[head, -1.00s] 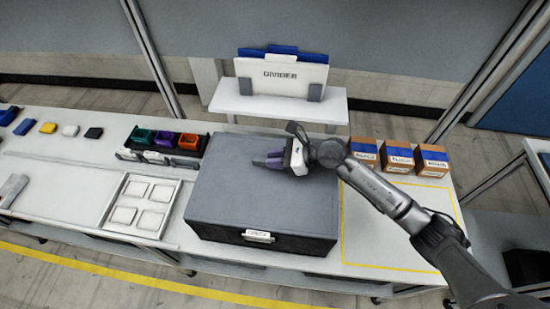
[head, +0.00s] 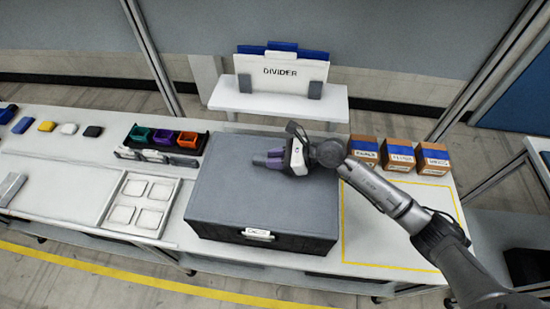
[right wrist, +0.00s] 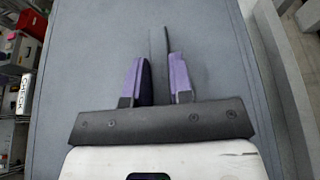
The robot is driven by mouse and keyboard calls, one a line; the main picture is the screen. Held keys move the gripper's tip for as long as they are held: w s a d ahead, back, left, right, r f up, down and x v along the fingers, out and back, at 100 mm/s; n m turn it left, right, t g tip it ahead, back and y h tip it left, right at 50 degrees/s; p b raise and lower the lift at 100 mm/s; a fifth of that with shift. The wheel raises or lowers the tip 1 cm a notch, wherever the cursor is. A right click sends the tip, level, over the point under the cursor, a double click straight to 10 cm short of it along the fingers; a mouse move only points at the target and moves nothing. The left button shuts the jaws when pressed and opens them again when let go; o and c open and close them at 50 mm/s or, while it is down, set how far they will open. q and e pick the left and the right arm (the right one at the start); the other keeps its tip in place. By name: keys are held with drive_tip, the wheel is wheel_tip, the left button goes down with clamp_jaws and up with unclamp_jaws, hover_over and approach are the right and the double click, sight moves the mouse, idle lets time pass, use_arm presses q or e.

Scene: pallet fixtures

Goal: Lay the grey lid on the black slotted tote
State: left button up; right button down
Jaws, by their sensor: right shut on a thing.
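The grey lid (head: 250,195) lies over the top of the black slotted tote (head: 215,232), covering its opening; it looks level. The tote's front wall with a white label shows below the lid's edge. My right gripper (head: 268,158) is over the lid's far middle part. In the right wrist view its purple fingers (right wrist: 157,80) are shut on a thin grey upright piece of the lid (right wrist: 158,55). Whether every lid edge touches the rim I cannot tell. A grey-purple shape at the head view's left edge seems to be my left gripper (head: 10,187), mostly cut off.
A white tray with square pads (head: 143,203) stands left of the tote. Coloured bins (head: 162,137) sit behind it. Cardboard boxes (head: 398,155) stand at the right, behind a yellow-outlined free area (head: 385,235). A divider rack (head: 280,72) is behind.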

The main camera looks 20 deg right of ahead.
drive_tip(key=c, duration=0.9)
unclamp_jaws()
wheel_tip(320, 180, up, 5)
drive_tip(key=b, duration=0.2)
hover_over(315, 169)
drive_tip(key=shift+f, duration=0.15)
drive_tip(key=shift+s+d+r, duration=0.25)
drive_tip(key=shift+s+d, duration=0.05)
drive_tip(key=shift+s, duration=0.05)
drive_tip(key=shift+d, duration=0.1)
